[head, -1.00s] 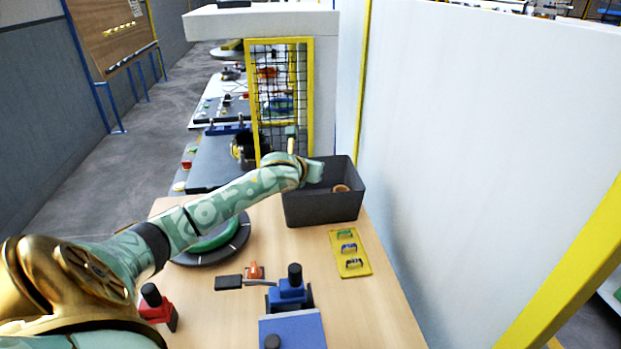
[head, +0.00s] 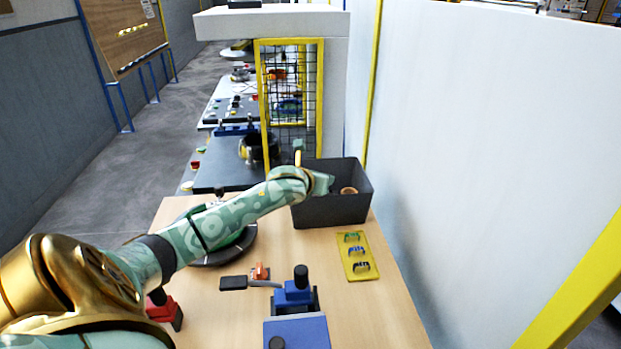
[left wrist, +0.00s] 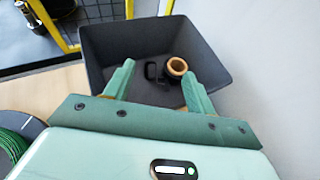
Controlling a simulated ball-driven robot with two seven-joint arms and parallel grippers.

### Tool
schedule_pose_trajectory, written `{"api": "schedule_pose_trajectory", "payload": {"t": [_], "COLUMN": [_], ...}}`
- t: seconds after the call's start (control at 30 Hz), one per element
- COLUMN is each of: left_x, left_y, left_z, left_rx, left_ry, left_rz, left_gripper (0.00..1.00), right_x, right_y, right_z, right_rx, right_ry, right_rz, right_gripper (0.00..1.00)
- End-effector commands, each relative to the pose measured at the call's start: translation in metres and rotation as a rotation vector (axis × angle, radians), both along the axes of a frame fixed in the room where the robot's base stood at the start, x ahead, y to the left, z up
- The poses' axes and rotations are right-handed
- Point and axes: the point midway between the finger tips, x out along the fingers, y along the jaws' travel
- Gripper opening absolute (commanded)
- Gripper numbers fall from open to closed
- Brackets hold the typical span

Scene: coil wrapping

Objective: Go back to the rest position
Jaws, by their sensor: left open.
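My left arm reaches across the table in the head view, with its hand at the near left edge of the dark grey bin (head: 335,212). My left gripper (left wrist: 158,88) shows in the left wrist view with its two green fingers spread apart and nothing between them. It is over the near side of the bin (left wrist: 105,42). An orange-tan ring-shaped piece (left wrist: 177,66) lies in the bin beside a small dark looped piece (left wrist: 152,72). The ring also shows in the head view (head: 348,190). My right gripper is in neither view.
A dark turntable with a green coil (head: 232,245) is partly hidden under my arm. A yellow plate with several clips (head: 357,258), a blue device (head: 295,295), an orange-handled tool (head: 262,271) and a red device (head: 165,308) stand on the table. A white wall is at right.

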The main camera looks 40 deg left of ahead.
Motion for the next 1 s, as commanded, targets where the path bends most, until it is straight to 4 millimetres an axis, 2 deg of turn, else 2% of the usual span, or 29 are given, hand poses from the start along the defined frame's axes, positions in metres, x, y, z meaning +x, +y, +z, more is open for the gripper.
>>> {"api": "schedule_pose_trajectory", "payload": {"t": [0.2, 0.43, 0.6, 0.87, 1.0], "left_x": [-0.042, -0.080, -0.091, -0.092, -0.093], "left_y": [-0.017, -0.032, -0.036, -0.037, -0.037], "left_z": [0.028, 0.045, 0.049, 0.052, 0.079], "left_rx": [0.004, 0.003, 0.000, 0.000, 0.000], "left_ry": [-0.001, 0.000, -0.001, -0.003, -0.012], "left_rz": [-0.005, -0.001, 0.000, 0.000, 0.000], "left_gripper": [0.55, 0.55, 0.55, 0.55, 0.55], "right_x": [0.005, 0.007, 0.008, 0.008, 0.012], "right_y": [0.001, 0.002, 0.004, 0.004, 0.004], "right_z": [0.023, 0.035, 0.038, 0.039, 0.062], "right_rx": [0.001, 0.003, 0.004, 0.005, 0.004], "right_ry": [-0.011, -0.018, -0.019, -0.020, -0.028], "right_rz": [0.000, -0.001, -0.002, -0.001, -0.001], "right_gripper": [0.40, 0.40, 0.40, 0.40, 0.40]}}
